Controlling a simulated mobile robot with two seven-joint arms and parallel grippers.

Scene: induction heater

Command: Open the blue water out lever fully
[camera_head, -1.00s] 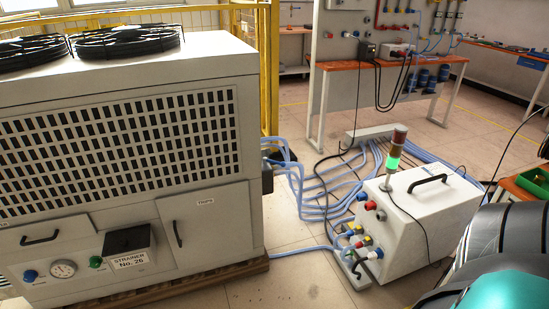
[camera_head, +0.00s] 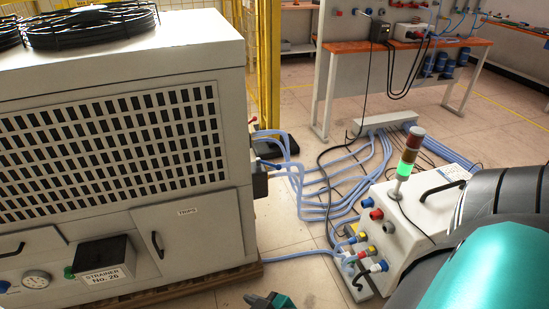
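A blue handle or knob (camera_head: 4,286) shows at the far left edge on the front of the big cream machine (camera_head: 120,215), partly cut off. Its label is not readable. I cannot tell which blue part is the water out lever. My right arm's teal and black links fill the lower right and hide part of the white box. A small dark and teal tip (camera_head: 268,301) at the bottom edge looks like part of my gripper; its fingers are not clear. My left gripper is not seen.
The white box (camera_head: 432,205) carries a signal tower (camera_head: 408,160) lit green. Light blue hoses (camera_head: 345,185) and cables spread over the floor between machine and box. A gauge (camera_head: 36,280) and a black strainer box (camera_head: 104,253) are on the cream machine. A yellow guard (camera_head: 268,70) stands behind.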

